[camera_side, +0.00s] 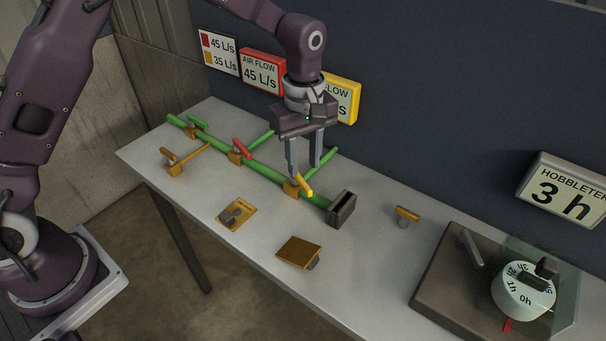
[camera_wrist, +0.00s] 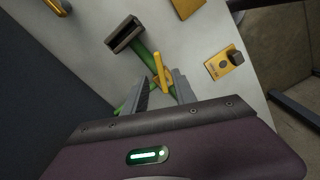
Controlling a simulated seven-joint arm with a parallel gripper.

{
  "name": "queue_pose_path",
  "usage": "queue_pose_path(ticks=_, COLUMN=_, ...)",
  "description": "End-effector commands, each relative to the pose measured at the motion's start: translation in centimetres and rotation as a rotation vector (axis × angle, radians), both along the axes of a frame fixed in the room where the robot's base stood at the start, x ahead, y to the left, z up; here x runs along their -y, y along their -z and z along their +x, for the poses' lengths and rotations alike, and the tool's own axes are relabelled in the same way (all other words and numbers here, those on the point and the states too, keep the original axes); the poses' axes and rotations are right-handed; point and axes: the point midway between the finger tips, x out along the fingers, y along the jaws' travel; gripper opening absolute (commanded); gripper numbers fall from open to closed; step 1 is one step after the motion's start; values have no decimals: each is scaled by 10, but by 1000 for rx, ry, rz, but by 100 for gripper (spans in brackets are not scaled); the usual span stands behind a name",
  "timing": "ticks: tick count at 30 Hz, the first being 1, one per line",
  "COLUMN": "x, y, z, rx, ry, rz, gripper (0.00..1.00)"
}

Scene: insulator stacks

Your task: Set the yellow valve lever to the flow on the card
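The yellow valve lever (camera_side: 304,184) sits on a brass valve body (camera_side: 291,189) near the right end of the green pipe (camera_side: 264,171). It also shows in the wrist view (camera_wrist: 162,73), slanted between my fingers. My gripper (camera_side: 304,170) is open, pointing down just above the lever; I cannot tell whether a finger touches it. The white card (camera_side: 219,53) on the back wall shows a red mark with 45 L/s and a yellow-orange mark with 35 L/s. The yellow flow display (camera_side: 347,97) is partly hidden behind my gripper, so its number is unreadable.
A red lever (camera_side: 242,148) sits farther left on the pipe, under a red display (camera_side: 262,72) reading 45 L/s. A dark block (camera_side: 342,209) ends the pipe. Brass pieces (camera_side: 298,252) lie in front. A dial unit (camera_side: 523,291) stands at right.

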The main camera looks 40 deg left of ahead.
Motion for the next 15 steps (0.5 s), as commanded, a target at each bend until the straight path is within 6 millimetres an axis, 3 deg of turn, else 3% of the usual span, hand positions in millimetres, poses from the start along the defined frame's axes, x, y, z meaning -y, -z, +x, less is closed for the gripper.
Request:
queue_pose_path(ticks=6, x=-1, y=38, z=-1, rx=-3, ry=2, rz=1, gripper=33)
queue_pose_path(ticks=15, x=-1, y=47, z=-1, rx=0, ry=3, rz=0, gripper=33)
